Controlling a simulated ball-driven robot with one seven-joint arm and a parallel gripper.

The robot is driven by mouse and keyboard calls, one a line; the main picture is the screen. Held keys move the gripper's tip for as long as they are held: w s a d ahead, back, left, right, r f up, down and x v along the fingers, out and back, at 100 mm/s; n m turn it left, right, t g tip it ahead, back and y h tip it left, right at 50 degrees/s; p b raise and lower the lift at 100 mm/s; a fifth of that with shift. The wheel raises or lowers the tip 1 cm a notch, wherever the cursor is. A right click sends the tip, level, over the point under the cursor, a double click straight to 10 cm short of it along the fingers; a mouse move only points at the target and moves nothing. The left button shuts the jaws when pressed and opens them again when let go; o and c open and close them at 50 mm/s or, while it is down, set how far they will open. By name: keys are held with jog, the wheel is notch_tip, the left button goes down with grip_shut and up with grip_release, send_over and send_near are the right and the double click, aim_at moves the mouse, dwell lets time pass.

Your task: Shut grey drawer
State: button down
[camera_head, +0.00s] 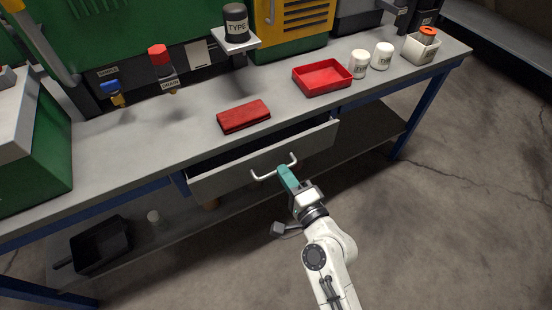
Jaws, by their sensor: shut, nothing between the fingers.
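The grey drawer (230,178) hangs under the grey workbench and is partly open, its dark inside showing behind the front panel. A light U-shaped handle (264,177) sticks out from the middle of its front. My gripper (284,171), with teal fingers, is shut and empty. Its tips are at the handle, in front of the drawer front; I cannot tell whether they touch it.
On the workbench (180,135) lie a red folded cloth (243,116) and a red tray (322,78). White jars (382,55) and a white box (421,49) stand at the right. A black pan (100,245) rests on the lower shelf. The floor at right is clear.

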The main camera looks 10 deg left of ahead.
aim_at(270, 152)
jog(key=shift+x, duration=2.6)
jog(key=b+x, duration=0.1)
jog(key=x, duration=0.3)
jog(key=shift+w+a+f+b, duration=0.1)
jog(key=shift+b, duration=0.2)
jog(key=shift+w+r, duration=0.15)
jog(key=shift+r, duration=0.1)
